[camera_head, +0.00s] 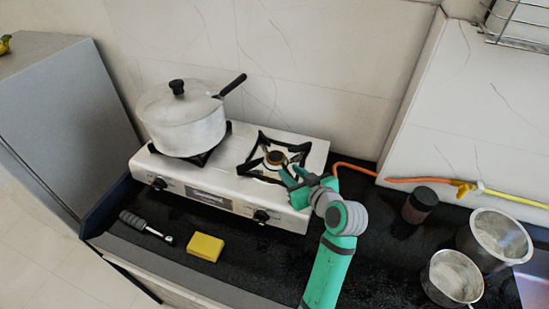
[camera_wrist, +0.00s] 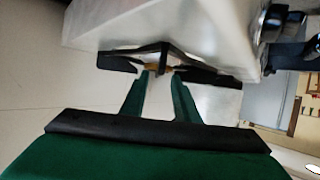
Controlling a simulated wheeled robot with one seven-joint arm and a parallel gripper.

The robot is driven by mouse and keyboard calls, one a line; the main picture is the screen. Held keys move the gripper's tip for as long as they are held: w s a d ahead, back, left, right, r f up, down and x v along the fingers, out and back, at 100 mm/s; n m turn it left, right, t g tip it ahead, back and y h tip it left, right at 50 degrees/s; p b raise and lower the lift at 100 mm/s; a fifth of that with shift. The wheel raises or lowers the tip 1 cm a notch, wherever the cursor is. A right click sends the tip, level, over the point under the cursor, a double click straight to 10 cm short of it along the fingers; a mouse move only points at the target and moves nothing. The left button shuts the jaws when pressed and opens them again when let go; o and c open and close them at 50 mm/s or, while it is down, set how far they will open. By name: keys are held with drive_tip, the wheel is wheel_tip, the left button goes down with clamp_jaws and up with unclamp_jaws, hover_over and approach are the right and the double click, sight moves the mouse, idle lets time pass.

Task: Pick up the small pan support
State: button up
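The small pan support (camera_head: 250,166) is a black frame with several arms around the brass burner (camera_head: 275,157) on the right side of the white stove. In the wrist view the black pan support (camera_wrist: 118,63) shows just beyond my fingertips, with arms to both sides. My gripper (camera_head: 291,173) is at the front right of the support, low over the stove. In the wrist view its two green fingers (camera_wrist: 161,76) stand apart with a gap between them. I cannot tell whether they touch the support.
A lidded pot (camera_head: 182,125) with a black handle stands on the left burner. A yellow sponge (camera_head: 205,247) and a grey-handled tool (camera_head: 145,227) lie in front. A dark jar (camera_head: 419,205) and two metal pots (camera_head: 495,240) stand right. An orange hose (camera_head: 405,180) runs behind my arm.

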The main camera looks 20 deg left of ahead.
sight(285, 168)
drive_tip(key=shift+x, duration=2.15)
drive_tip(key=shift+a, duration=0.1)
clamp_jaws()
drive_tip(key=shift+w, duration=0.1)
